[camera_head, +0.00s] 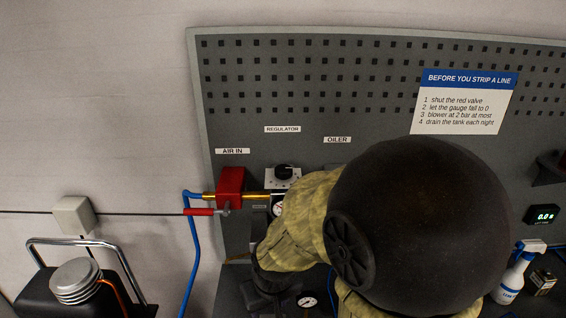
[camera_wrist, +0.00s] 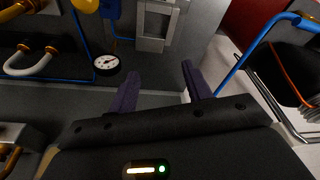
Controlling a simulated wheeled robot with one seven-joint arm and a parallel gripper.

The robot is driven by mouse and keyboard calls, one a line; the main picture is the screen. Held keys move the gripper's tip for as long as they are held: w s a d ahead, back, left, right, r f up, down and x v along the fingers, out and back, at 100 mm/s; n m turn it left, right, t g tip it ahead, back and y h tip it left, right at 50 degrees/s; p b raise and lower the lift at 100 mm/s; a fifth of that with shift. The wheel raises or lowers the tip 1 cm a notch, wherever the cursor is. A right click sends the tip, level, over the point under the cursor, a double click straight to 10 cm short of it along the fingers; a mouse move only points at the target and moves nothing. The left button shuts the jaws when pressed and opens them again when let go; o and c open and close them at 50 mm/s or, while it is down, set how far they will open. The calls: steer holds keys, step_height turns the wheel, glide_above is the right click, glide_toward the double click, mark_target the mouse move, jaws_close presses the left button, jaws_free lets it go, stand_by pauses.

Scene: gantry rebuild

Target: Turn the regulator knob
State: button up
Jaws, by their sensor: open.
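The regulator (camera_head: 281,184) is a pale block with a black knob (camera_head: 284,172) on top, below the REGULATOR label on the grey board in the head view. A small dial below it is partly hidden by my arm. The knob cannot be made out in the wrist view. My gripper (camera_wrist: 162,87) is open and empty, with two purple fingers apart over the bench edge in the wrist view.
A red valve block (camera_head: 231,187) with a red handle (camera_head: 199,212) sits left of the regulator. A blue hose (camera_head: 192,250) hangs below. A round gauge (camera_wrist: 106,63) lies on the bench. A black tank with a chrome handle (camera_head: 127,268) stands at left. A spray bottle (camera_head: 512,276) stands right.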

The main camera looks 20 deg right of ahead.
steer(key=shift+o, duration=0.6)
steer(key=shift+w+d+r, duration=0.1)
steer(key=shift+w+r, duration=0.15)
steer(key=shift+r, duration=0.1)
step_height(320, 180, up, 40)
steer(key=m+g+p, duration=0.3)
steer(key=m+p, duration=0.6)
steer(key=m, duration=2)
glide_above(284, 169)
steer(key=shift+f, duration=0.2)
steer(key=shift+f, duration=0.1)
step_height(284, 169, down, 17)
steer(key=shift+f, duration=0.1)
